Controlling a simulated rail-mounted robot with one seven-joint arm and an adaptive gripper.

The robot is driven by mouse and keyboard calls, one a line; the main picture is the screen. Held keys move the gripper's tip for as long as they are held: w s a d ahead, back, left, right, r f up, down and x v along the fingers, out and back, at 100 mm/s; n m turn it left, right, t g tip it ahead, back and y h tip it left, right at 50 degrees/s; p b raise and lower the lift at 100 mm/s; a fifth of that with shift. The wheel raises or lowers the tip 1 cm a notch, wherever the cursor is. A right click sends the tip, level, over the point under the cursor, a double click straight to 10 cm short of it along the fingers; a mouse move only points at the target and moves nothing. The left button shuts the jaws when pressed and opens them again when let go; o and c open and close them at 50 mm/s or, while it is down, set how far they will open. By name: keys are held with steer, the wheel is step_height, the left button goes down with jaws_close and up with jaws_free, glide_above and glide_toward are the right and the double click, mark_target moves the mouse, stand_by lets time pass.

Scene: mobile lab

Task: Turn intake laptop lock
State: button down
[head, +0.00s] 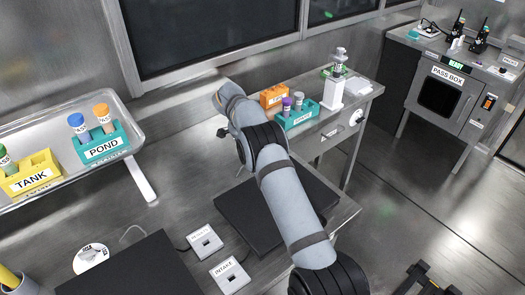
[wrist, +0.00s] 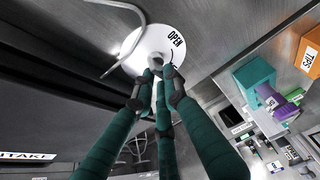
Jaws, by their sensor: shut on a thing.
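In the wrist view, a white round lock dial (wrist: 150,42) carries the word OPEN and part of a curved mark. My gripper (wrist: 157,76) has its dark fingertips closed on the grey knob at the dial's middle. The fingers hide part of the knob and the dial's lower side. A bent grey cable (wrist: 118,8) loops beside the dial. A dark laptop-like slab (wrist: 70,75) lies at the left, near an INTAKE label (wrist: 25,156). In the head view, my arm hides the gripper and the held knob; a dark slab (head: 240,210) lies partly behind the arm.
Another white dial (head: 91,257) and dark slab (head: 135,272) are at lower left. Two white labelled boxes (head: 204,241) (head: 230,275) stand between the slabs. A tray (head: 137,175) holds yellow and teal racks. An orange box (head: 273,96) and teal rack (head: 298,117) stand beyond my arm.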

stand_by(0.3)
steer(key=c, duration=1.8)
jaws_free()
steer(key=shift+o, duration=0.2)
steer(key=v, duration=1.2)
steer(key=shift+d+f, duration=0.1)
